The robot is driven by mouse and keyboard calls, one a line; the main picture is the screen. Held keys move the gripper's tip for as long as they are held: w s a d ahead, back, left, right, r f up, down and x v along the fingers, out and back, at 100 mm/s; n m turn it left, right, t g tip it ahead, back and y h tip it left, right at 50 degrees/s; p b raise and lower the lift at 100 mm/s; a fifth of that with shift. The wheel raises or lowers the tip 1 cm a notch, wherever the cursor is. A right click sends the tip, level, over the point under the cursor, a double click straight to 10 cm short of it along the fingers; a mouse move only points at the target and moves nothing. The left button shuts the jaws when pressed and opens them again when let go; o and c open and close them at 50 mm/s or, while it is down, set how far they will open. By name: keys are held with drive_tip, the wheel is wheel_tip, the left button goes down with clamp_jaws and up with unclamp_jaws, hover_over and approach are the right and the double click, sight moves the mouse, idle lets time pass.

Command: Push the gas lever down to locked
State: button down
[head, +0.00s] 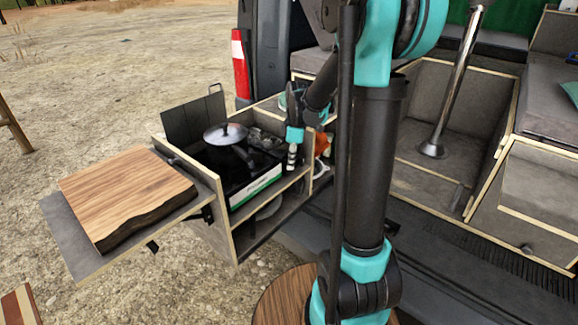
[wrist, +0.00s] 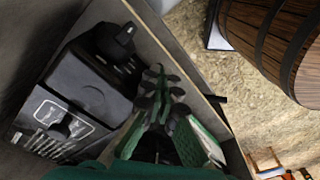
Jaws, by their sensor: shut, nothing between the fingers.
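The stove (head: 258,187) sits in the pull-out kitchen box in the head view. In the wrist view its black body (wrist: 82,85) fills the left, with a printed panel (wrist: 50,125) and a dark knob or lever-like part (wrist: 62,128) on it. I cannot tell for certain which part is the gas lever or how it is set. My gripper (head: 292,157) points down at the right end of the stove. It is shut and empty in the wrist view (wrist: 160,95), right of the black body. Whether it touches the stove is unclear.
A lidded pan (head: 228,134) stands on the stove. A wooden board (head: 127,190) lies on the fold-out shelf at left. The box's wooden side wall (wrist: 185,55) runs close beside my gripper. A barrel (wrist: 275,40) stands outside it.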

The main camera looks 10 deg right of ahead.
drive_tip(key=d, duration=0.2)
drive_tip(key=d+r, duration=0.1)
drive_tip(key=shift+s+r, duration=0.1)
drive_tip(key=shift+s, duration=0.2)
wheel_tip(320, 180, up, 12)
drive_tip(key=d, duration=0.1)
drive_tip(key=shift+s, duration=0.15)
idle(0.5)
